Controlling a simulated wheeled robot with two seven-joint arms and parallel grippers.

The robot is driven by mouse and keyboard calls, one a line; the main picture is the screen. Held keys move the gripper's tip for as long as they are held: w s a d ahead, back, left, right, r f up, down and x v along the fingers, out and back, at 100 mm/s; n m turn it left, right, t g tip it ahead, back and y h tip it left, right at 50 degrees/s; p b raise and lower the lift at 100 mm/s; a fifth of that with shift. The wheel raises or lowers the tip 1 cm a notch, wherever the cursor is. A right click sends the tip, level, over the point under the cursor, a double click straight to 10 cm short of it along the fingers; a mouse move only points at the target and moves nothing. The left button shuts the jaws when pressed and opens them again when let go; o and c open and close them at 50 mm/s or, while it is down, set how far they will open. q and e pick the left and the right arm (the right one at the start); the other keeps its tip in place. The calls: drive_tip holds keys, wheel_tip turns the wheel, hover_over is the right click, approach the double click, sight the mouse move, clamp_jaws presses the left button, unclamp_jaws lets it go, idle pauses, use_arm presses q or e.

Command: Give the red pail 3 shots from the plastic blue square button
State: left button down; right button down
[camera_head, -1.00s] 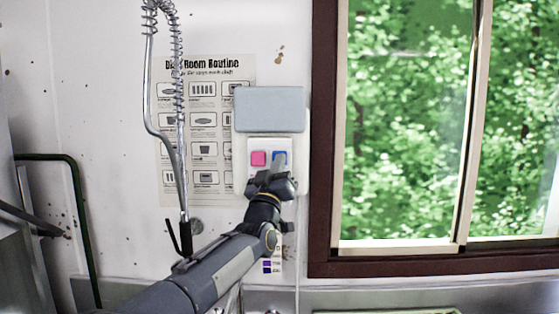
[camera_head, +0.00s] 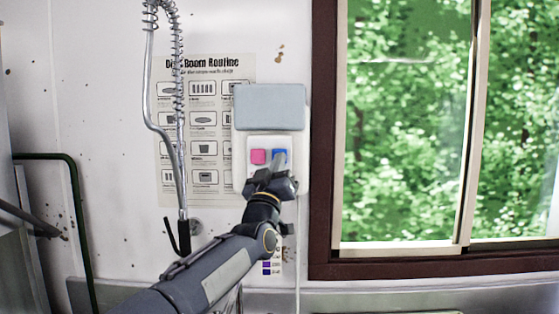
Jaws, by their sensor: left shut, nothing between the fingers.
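The red pail is not in view. My right gripper is not in view.
A spring-hose sprayer (camera_head: 182,150) hangs left of the dispenser, in front of a poster (camera_head: 203,130). A brown-framed window (camera_head: 323,150) is to the right. A green pipe (camera_head: 77,200) bends down at the left.

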use_arm(q)
drive_tip(key=shift+w, duration=0.15)
drive_tip(key=shift+w, duration=0.2)
drive_tip(key=shift+w+r+p, duration=0.1)
drive_tip(key=shift+w+p, duration=0.65)
drive_tip(key=shift+p, duration=0.05)
idle(1.1)
idle(0.3)
drive_tip(key=s+b, duration=0.2)
drive_tip(key=shift+s+b, duration=0.1)
drive_tip(key=shift+b, duration=0.2)
